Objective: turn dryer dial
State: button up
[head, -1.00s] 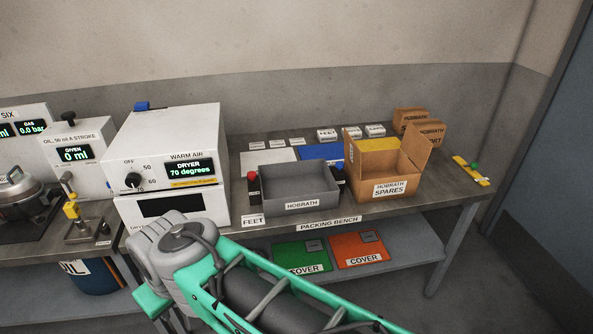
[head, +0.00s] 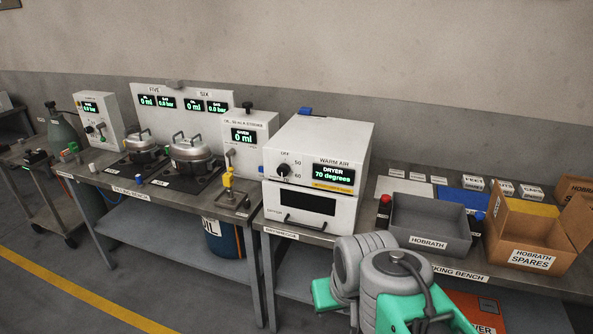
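The dryer (head: 318,168) is a white box on the bench, labelled "WARM AIR", near the middle of the head view. Its black dial (head: 283,170) is on the front panel at the left, with OFF, 50 and 60 marked around it; its exact pointer position is too small to tell. The oven-like door (head: 309,205) with a handle below is shut. My arm, grey and green, shows in front of the bench at the lower right, apart from the dial. My gripper is not in view.
A grey HOBRATH tray (head: 428,241) and an open cardboard SPARES box (head: 532,259) stand right of the dryer. A yellow-handled tool (head: 228,180) and the white oil unit (head: 246,130) stand left of it. Two lidded pots sit further left.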

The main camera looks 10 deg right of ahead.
aim_at(284, 169)
jog(key=u, duration=0.1)
jog(key=i, duration=1.05)
jog(key=z, duration=0.6)
